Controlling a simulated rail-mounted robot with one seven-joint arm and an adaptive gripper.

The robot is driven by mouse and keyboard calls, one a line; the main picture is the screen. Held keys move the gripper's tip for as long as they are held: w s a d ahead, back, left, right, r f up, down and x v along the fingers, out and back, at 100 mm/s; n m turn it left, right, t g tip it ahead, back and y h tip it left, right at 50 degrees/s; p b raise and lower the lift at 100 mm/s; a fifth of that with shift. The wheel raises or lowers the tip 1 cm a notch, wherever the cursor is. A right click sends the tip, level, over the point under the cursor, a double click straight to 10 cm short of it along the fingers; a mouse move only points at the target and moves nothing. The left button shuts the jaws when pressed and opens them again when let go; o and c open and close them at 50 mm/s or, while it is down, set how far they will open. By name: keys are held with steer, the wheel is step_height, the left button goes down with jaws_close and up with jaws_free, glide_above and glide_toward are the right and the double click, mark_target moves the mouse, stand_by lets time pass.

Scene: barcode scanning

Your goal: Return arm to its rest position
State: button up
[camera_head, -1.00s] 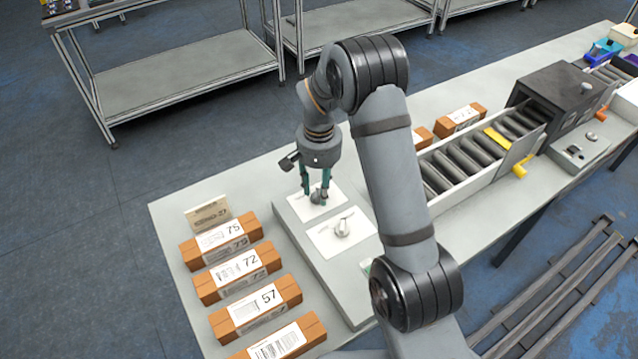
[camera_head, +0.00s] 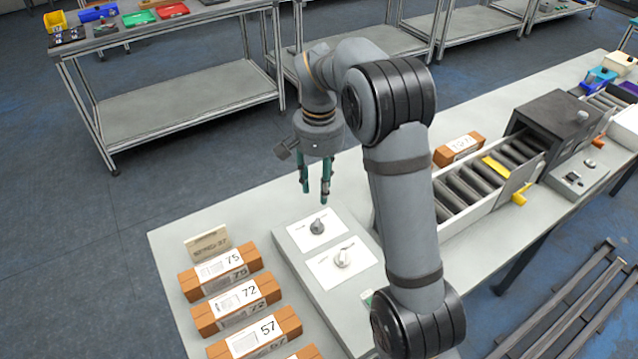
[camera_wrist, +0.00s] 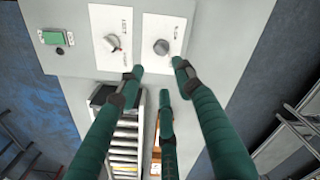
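My gripper (camera_head: 315,193) hangs fingers-down above the far end of the grey control panel (camera_head: 345,301). Its green fingers are spread apart with nothing between them. They are clear of the far dark knob (camera_head: 318,226), which stands on a white plate. A lighter knob (camera_head: 343,258) sits on a second white plate nearer to me. In the wrist view the fingers (camera_wrist: 155,85) are apart; the dark knob (camera_wrist: 161,47), the light knob (camera_wrist: 113,43) and a green button (camera_wrist: 54,38) lie beyond the fingertips.
Orange-brown boxes marked 75 (camera_head: 222,272), 72 and 57 line the table's left side, beside a small sign (camera_head: 208,244). A roller conveyor (camera_head: 485,188) runs right into a dark scanner housing (camera_head: 556,122). Shelving (camera_head: 190,100) stands behind, across open floor.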

mark_target(319, 222)
steer(key=shift+f, duration=0.1)
step_height(319, 222, down, 12)
steer(key=shift+r, duration=0.15)
steer(key=shift+r+n+p, duration=0.15)
steer(key=shift+n+p, duration=0.15)
steer(key=shift+p, duration=0.4)
steer(key=shift+n+p, duration=0.85)
steer(key=shift+n, duration=0.05)
steer(key=shift+w, duration=0.1)
steer(key=shift+f, duration=0.25)
